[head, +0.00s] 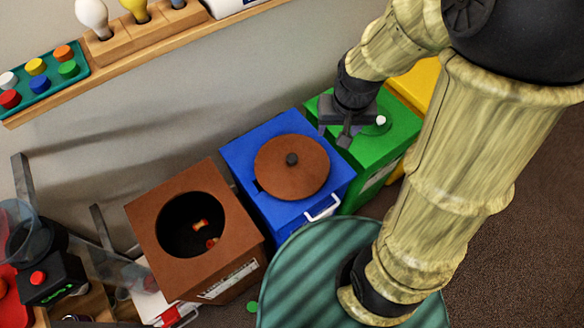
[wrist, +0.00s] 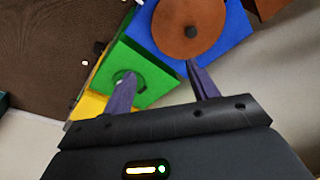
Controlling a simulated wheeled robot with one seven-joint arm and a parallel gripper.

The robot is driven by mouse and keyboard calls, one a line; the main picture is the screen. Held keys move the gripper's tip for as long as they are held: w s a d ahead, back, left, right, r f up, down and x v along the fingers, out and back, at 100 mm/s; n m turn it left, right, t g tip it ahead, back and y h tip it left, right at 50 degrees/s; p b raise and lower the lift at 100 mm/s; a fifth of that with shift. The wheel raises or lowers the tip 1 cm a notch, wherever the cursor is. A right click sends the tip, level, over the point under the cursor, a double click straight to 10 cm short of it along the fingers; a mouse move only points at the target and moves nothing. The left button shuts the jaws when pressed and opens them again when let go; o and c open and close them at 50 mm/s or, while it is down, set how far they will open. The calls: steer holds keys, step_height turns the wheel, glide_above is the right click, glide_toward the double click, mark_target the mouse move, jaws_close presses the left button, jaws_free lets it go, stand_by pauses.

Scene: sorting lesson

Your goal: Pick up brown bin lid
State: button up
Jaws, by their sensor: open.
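The brown bin lid (head: 310,168) is a round brown disc with a dark knob in its middle. It lies on top of the blue bin (head: 240,150), and it also shows at the top of the wrist view (wrist: 176,30). The brown bin (head: 150,215) stands to the left with its round opening uncovered and a few small orange-red items inside. My gripper (head: 334,136) is open and empty, above the green bin, to the right of the lid in the head view. In the wrist view its fingers (wrist: 160,85) are apart and the lid lies beyond them.
The green bin (head: 395,145) has a green lid with a pale knob. A yellow bin (head: 415,78) stands behind it. A wall shelf (head: 75,90) carries bulbs and a tray of coloured pegs. A black device (head: 48,283) is at the lower left. A green bit (head: 252,306) lies on the floor.

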steer(key=b, duration=0.5)
glide_above(292, 158)
steer(key=s, duration=0.2)
step_height(292, 158, down, 10)
steer(key=shift+w+d+f+g, duration=0.15)
steer(key=shift+w+g, duration=0.05)
steer(key=shift+g, duration=0.2)
steer(key=f, duration=0.4)
steer(key=w+f+b, duration=0.1)
steer(key=f, duration=0.3)
steer(key=f+b, duration=0.1)
steer(key=f, duration=0.3)
steer(key=shift+w, duration=0.2)
steer(key=shift+f, duration=0.1)
steer(key=f, duration=0.5)
steer(key=shift+w+f, duration=0.1)
steer(key=shift+w, duration=0.1)
